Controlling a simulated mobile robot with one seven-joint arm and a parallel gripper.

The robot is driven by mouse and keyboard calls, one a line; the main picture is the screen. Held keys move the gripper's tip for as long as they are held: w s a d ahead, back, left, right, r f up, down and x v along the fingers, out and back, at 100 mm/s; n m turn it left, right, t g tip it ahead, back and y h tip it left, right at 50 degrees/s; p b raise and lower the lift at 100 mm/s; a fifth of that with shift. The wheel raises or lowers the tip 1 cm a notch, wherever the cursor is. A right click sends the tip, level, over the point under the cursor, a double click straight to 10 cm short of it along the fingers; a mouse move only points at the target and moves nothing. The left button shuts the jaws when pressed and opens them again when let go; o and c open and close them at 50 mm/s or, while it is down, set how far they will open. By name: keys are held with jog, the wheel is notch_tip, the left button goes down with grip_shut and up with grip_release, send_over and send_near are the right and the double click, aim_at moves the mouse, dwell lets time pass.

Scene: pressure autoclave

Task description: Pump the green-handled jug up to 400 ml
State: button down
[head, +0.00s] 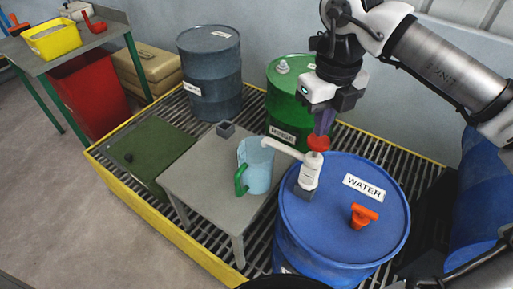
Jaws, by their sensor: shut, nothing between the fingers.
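The green-handled jug (257,167) is a pale blue, see-through jug standing upright on a small grey table (207,174). Its green handle faces the lower left. Its level marks and contents are too small to read. A white hand pump (310,171) with a red top (318,143) stands on the blue WATER drum (345,230). Its white spout reaches left to above the jug's mouth. My gripper (322,130) points down with shut fingers, just above or on the pump's red top; I cannot tell whether they touch.
A green RINSE drum (285,110) and a dark blue drum (210,75) stand behind on a yellow-edged grating. An orange fitting (363,214) sits on the WATER drum. A small grey block (225,129) lies at the table's far edge. The table's left part is clear.

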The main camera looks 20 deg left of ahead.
aim_at(319, 140)
jog(key=shift+f+b, duration=2.2)
jog(key=shift+f, duration=0.2)
jog(key=shift+r, duration=0.2)
jog(key=shift+r+p, duration=1.5)
jog(key=shift+r, duration=0.75)
jog(key=shift+f, duration=0.15)
